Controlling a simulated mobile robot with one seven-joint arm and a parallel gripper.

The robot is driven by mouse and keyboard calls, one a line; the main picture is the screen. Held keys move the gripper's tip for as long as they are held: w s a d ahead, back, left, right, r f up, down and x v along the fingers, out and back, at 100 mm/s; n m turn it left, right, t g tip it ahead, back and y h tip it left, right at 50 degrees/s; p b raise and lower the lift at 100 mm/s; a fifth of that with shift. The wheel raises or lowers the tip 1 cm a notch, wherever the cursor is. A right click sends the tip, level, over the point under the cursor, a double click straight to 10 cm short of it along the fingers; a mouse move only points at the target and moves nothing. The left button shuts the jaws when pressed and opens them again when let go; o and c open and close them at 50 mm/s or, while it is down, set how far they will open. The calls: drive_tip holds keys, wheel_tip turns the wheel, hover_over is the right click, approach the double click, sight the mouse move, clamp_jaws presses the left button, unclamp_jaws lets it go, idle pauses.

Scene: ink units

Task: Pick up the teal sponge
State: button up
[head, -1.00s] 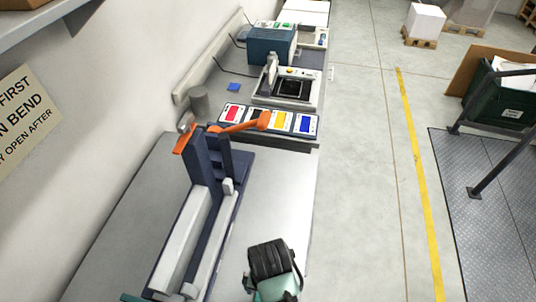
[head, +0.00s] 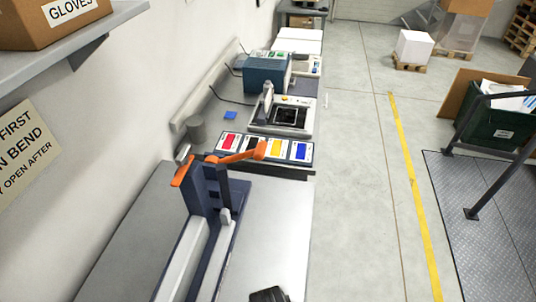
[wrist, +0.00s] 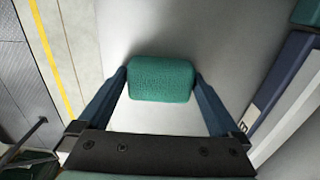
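The teal sponge (wrist: 162,79) is a rounded block in the wrist view, lying over the grey bench top. My gripper (wrist: 161,76) has one blue finger at its left side and the other at its right side. The fingertips are at or very close to the sponge's sides; I cannot tell whether they press on it. Whether the sponge rests on the bench or is lifted cannot be seen. In the head view only a dark part of my arm's end shows at the bottom edge, and the sponge is not visible.
A navy bending device (head: 201,205) with an orange lever stands left of my gripper on the bench. Beyond it are a tray of coloured ink pads (head: 265,148), a grey cylinder (head: 196,130) and a small blue block (head: 230,115). Bare bench (head: 270,235) lies right of the device.

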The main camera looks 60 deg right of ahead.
drive_tip(key=c, duration=0.9)
drive_tip(key=shift+r, duration=0.1)
wheel_tip(320, 180, up, 10)
drive_tip(key=shift+f+b, duration=0.1)
drive_tip(key=shift+b, duration=0.45)
